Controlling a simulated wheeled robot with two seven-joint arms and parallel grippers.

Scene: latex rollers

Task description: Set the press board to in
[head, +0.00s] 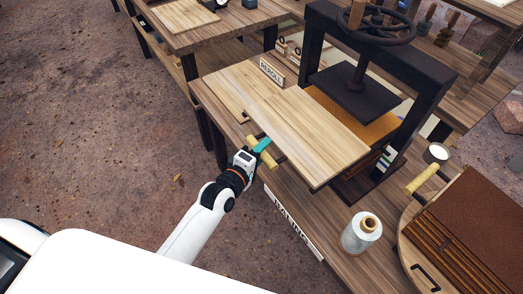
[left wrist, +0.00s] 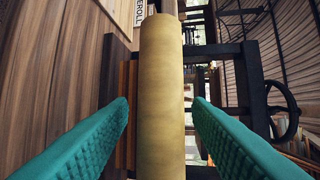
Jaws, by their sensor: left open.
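The press board (head: 305,125) is a pale wooden board sticking out toward the lower left from the dark screw press (head: 430,90). A tan cylindrical handle (head: 269,159) is at its near left edge. My left gripper (head: 260,147) is at this handle with its teal fingers open. In the left wrist view the handle (left wrist: 162,85) runs lengthwise between the two spread teal fingers (left wrist: 160,112), with a visible gap on each side. The press plate (head: 356,92) hangs raised on its screw, above an orange-brown surface. My right gripper is not in view.
A white roll (head: 360,233) stands on the bench to the lower right. A round wooden board with brown slabs (head: 470,235) and another tan handle (head: 421,179) are at the right. A REROLL sign (head: 272,71) stands behind the board. The floor at left is clear.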

